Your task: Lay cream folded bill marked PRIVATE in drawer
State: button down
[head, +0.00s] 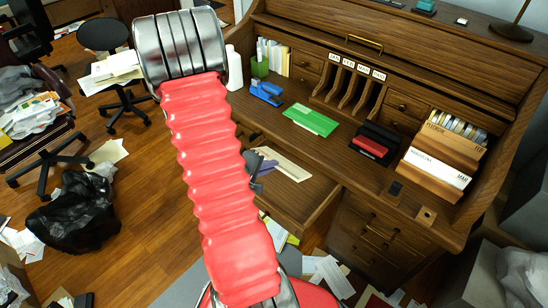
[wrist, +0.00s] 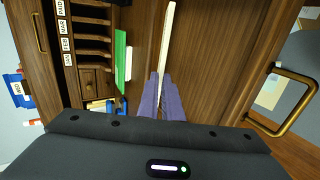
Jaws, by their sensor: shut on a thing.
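The cream folded bill (head: 285,163) shows in the head view as a pale flat strip over the open drawer (head: 306,201) of the wooden desk. In the wrist view the bill (wrist: 167,45) is seen nearly edge-on between the purple-grey fingers of my gripper (wrist: 165,92). My gripper (head: 262,165) is shut on it, partly hidden behind my red arm in the head view. The PRIVATE mark cannot be read. I cannot tell whether the bill touches the drawer.
On the desk top are a green pad (head: 312,119), a blue stapler or punch (head: 267,92), a black-and-red item (head: 373,144) and a wooden file box (head: 440,158). Pigeonholes (head: 349,84) stand behind. A brass handle (wrist: 290,108) shows in the wrist view. Papers litter the floor.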

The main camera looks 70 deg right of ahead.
dwell(0.4)
jog(key=shift+f, duration=0.1)
jog(key=shift+s+d+f, duration=0.15)
jog(key=shift+d+f, duration=0.3)
jog(key=shift+f, duration=1.25)
jog(key=shift+s+d+f, duration=0.2)
jog(key=shift+d+f, duration=0.25)
jog(key=shift+f, duration=1.3)
jog(key=shift+s+d+f, duration=0.15)
jog(key=shift+d+f, duration=0.3)
jog(key=shift+f, duration=1.25)
jog(key=c, duration=1.9)
grip_release()
jog(key=shift+o, duration=0.2)
jog(key=shift+w+a+r, duration=0.1)
